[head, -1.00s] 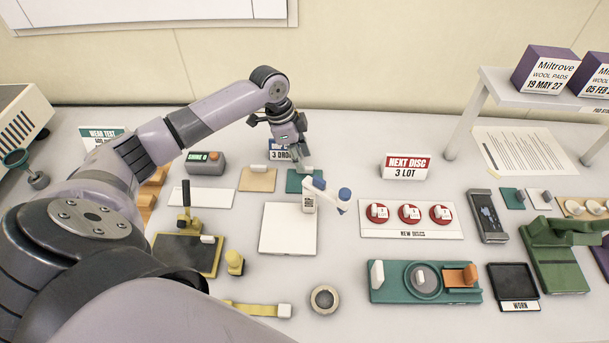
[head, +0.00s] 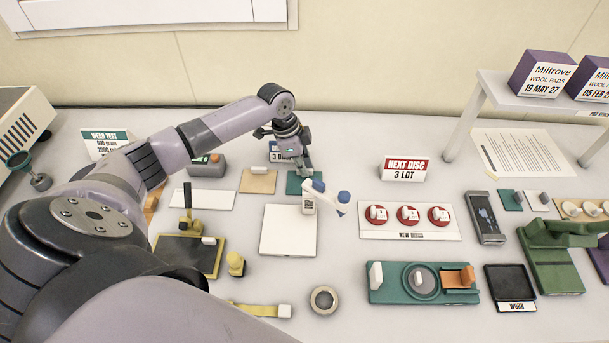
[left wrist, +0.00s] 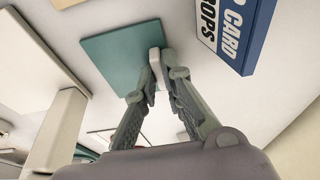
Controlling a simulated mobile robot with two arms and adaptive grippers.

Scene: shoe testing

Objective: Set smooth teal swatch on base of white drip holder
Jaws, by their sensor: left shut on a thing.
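The smooth teal swatch (head: 296,188) lies at the back of the table, behind the white drip holder (head: 288,238). In the left wrist view the swatch (left wrist: 110,55) is a flat teal square with a pale upright tab (left wrist: 154,75). My left gripper (head: 305,171) points down over it, and in the left wrist view its fingertips (left wrist: 156,68) are shut on the tab. I cannot tell whether the swatch touches the table. The holder has a flat, bare base and a post bearing a blue-and-white dropper bottle (head: 325,196). My right gripper is not in view.
A blue "3 drops" card (head: 283,150) stands behind the swatch. A tan swatch (head: 258,181) and a white strip (head: 207,198) lie to its left. A white disc board (head: 409,232) is right of the holder.

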